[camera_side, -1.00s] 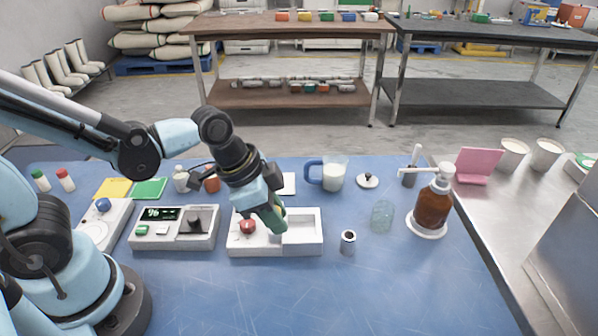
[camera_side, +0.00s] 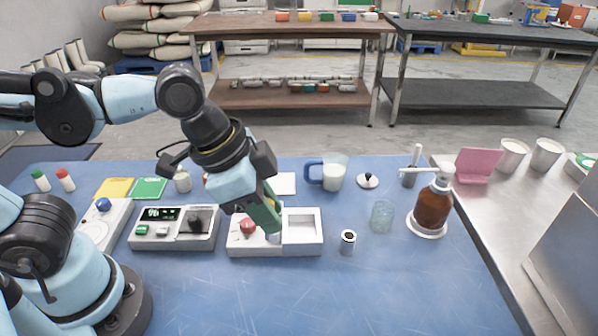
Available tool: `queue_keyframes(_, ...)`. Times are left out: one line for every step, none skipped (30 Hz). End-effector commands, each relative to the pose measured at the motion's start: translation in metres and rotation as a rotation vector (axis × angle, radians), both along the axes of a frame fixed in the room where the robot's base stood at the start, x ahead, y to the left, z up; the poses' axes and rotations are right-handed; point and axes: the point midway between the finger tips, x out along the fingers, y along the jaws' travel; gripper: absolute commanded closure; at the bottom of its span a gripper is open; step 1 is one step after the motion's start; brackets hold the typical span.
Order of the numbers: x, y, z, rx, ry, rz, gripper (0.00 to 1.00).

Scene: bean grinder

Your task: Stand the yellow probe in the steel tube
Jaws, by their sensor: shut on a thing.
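The steel tube (camera_side: 348,243) stands upright on the blue table, right of the white two-part tray, with its dark open mouth up. My gripper (camera_side: 266,214) is tilted over the middle of the tray (camera_side: 262,251), left of the tube and apart from it. It is shut on the yellow probe (camera_side: 271,191), of which only a narrow yellow strip shows beside the green finger. A short grey tip shows below the fingers, in front of the tray's divider; whether it touches the tray I cannot tell. The fingers hide the rest of the probe.
A red knob (camera_side: 247,226) is in the tray's left part. A glass jar (camera_side: 381,217), a brown pump bottle (camera_side: 433,205) and a blue-handled jug (camera_side: 333,175) stand right and behind. A scale (camera_side: 173,229) is left. The table front is clear.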

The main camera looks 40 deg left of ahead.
Motion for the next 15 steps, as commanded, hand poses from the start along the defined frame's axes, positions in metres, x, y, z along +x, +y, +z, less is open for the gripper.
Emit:
queue_keyframes(-0.008,-0.007,0.005,0.0,0.0,-0.009,1.0)
queue_keyframes(-0.011,-0.01,0.008,0.001,-0.001,-0.008,1.0)
queue_keyframes(-0.016,-0.014,0.011,0.0,0.0,-0.008,1.0)
queue_keyframes(-0.019,-0.016,0.014,0.001,-0.001,-0.008,1.0)
queue_keyframes(-0.022,-0.018,0.016,0.001,-0.001,-0.006,1.0)
queue_keyframes(-0.025,-0.021,0.019,0.0,0.0,-0.005,1.0)
queue_keyframes(-0.027,-0.023,0.021,0.0,0.0,-0.005,1.0)
queue_keyframes(-0.029,-0.025,0.022,0.0,0.0,-0.004,1.0)
queue_keyframes(-0.031,-0.027,0.024,0.001,0.0,-0.004,1.0)
queue_keyframes(-0.032,-0.028,0.025,0.001,-0.001,-0.003,1.0)
queue_keyframes(-0.034,-0.029,0.026,0.001,0.0,-0.002,1.0)
queue_keyframes(-0.035,-0.03,0.028,0.001,0.0,-0.002,1.0)
queue_keyframes(-0.035,-0.031,0.028,0.0,0.0,-0.001,1.0)
queue_keyframes(-0.035,-0.032,0.029,-0.001,0.001,0.0,1.0)
queue_keyframes(-0.034,-0.033,0.03,-0.002,0.0,0.001,1.0)
